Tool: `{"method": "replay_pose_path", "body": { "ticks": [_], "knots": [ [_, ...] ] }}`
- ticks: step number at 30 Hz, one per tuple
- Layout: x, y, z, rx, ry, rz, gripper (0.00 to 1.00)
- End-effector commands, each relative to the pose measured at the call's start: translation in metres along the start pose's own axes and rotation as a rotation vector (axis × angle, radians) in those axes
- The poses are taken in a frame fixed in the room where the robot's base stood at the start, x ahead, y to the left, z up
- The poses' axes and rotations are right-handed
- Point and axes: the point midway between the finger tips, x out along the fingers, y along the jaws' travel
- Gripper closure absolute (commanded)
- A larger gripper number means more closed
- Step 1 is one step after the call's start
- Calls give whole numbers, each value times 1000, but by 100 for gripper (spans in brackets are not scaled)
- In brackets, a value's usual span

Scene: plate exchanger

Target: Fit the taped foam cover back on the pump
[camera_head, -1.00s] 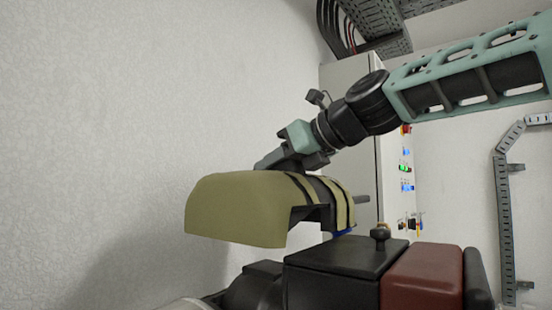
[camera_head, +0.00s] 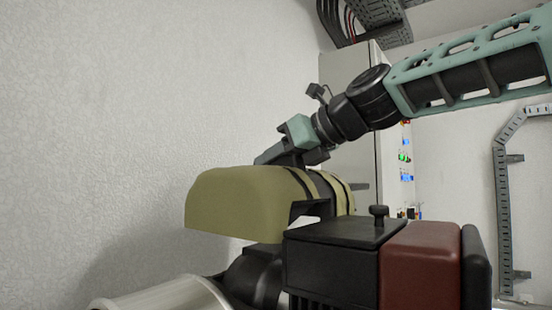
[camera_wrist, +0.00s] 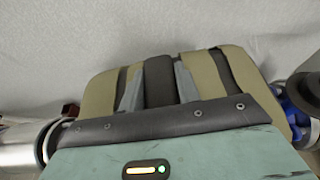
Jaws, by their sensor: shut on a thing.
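The foam cover (camera_head: 235,200) is an olive half-shell with dark tape bands around its right part. My gripper (camera_head: 292,161) is shut on the cover's top, and the cover hangs level with its hollow side down. In the wrist view my gripper's two fingers (camera_wrist: 158,88) close on a dark band between olive foam parts of the cover (camera_wrist: 98,98). The pump (camera_head: 250,278), a dark rounded housing, shows just below the cover in the head view. The cover hides its upper part, and I cannot tell whether the two touch.
A black box (camera_head: 335,232) with a knob (camera_head: 378,214) and a dark red block (camera_head: 420,265) stand in front at lower right. A silver pipe (camera_head: 165,297) runs at lower left. A grey cabinet (camera_head: 350,140) stands behind. A blue part (camera_wrist: 297,100) shows at right in the wrist view.

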Motion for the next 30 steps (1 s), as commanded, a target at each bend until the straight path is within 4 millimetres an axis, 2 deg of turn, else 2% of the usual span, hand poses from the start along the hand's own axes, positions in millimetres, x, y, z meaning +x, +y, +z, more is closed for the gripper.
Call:
{"method": "replay_pose_path", "body": {
  "ticks": [13,20,30],
  "knots": [
    [7,0,-17,-1,-1,0,100],
    [8,2,-20,-1,0,2,100],
    [18,2,-40,-2,0,4,100]
  ]
}}
